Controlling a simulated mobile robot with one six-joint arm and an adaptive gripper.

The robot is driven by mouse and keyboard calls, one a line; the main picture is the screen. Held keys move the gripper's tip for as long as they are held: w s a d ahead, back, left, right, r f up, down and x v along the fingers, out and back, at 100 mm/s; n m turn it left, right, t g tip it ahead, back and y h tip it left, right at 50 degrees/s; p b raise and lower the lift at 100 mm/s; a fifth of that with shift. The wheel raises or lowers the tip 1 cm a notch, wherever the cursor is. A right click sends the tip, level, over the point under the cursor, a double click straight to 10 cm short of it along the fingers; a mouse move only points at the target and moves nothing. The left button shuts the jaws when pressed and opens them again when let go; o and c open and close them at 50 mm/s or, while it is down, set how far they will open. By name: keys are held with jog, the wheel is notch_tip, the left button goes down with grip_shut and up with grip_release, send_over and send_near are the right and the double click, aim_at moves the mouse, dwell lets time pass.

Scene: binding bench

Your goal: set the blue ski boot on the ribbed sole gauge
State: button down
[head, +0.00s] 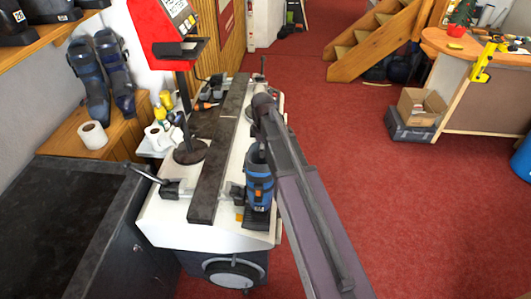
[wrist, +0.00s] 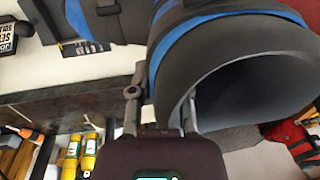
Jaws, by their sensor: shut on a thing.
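The blue ski boot (head: 260,188) stands roughly upright at the near right end of the white bench, with blue shell, dark cuff and an orange patch. In the wrist view its dark, blue-edged cuff (wrist: 240,55) fills the upper right. My gripper (wrist: 160,105) is shut on the cuff wall, one finger inside the opening and one outside. In the head view my arm hides the fingers. I cannot clearly make out the ribbed sole gauge; a dark piece (head: 257,223) shows under the boot, and I cannot tell whether they touch.
A long dark beam (head: 216,150) runs along the bench, left of the boot. A lever clamp (head: 172,188), a red display stand (head: 163,35) and yellow bottles (head: 166,103) are further left. Another pair of boots (head: 100,75) stands on a wooden shelf. Red floor lies open to the right.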

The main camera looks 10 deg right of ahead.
jog(key=shift+w, duration=0.1)
jog(key=shift+w+d+f+b, duration=0.1)
jog(key=shift+w+f+b, duration=0.2)
jog(key=shift+w, duration=0.25)
jog(key=shift+f+b, duration=1.5)
jog(key=shift+b, duration=0.05)
jog(key=shift+f, duration=0.15)
jog(key=c, duration=0.6)
grip_release()
jog(key=r+p, duration=0.4)
jog(key=w+r+p, duration=0.1)
jog(key=r+p, duration=0.7)
jog(key=shift+w+d+r, duration=0.1)
jog(key=shift+w+d, duration=0.2)
